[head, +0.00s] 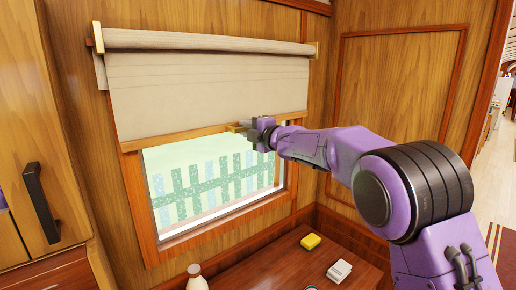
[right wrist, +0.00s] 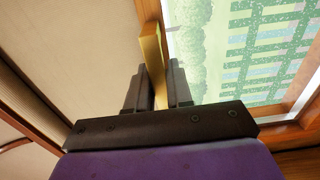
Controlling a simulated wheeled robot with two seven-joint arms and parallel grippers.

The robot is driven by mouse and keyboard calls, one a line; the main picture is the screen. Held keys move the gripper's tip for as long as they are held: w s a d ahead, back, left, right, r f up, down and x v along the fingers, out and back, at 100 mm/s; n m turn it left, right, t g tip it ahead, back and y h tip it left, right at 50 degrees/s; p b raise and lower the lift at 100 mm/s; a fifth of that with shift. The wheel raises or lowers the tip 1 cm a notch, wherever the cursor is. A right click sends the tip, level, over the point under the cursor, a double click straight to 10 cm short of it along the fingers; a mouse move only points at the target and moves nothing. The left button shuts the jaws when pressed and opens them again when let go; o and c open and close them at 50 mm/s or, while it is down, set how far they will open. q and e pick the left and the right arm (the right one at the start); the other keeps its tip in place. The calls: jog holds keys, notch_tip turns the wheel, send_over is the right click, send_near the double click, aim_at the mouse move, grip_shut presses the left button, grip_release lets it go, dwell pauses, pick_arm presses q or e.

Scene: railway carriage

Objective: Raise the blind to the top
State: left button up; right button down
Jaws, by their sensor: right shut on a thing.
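A beige roller blind (head: 205,88) hangs from a roller over the window and covers about its upper half. A wooden bar (head: 190,138) runs along its bottom edge. My right gripper (head: 243,127) is at this bar, right of its middle. In the right wrist view my right gripper (right wrist: 160,88) is shut on the yellowish wooden bar (right wrist: 151,50), with one finger on each side. The blind's fabric (right wrist: 75,45) is on the left there. My left gripper is not in view.
Below the blind, the window (head: 210,180) shows a fence outside. A cabinet with a dark handle (head: 42,203) is on the left.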

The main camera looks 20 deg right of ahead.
send_near(236, 93)
jog(key=w, duration=0.1)
jog(key=w+f, duration=0.1)
jog(key=w, duration=0.1)
jog(key=w+a, duration=0.1)
jog(key=w, duration=0.1)
jog(key=shift+f, duration=0.2)
jog(key=shift+s+r, duration=0.1)
jog(key=shift+r, duration=0.75)
jog(key=c, duration=1.1)
grip_release()
jog(key=shift+p, duration=0.3)
jog(key=shift+a, duration=0.1)
jog(key=shift+f, duration=0.1)
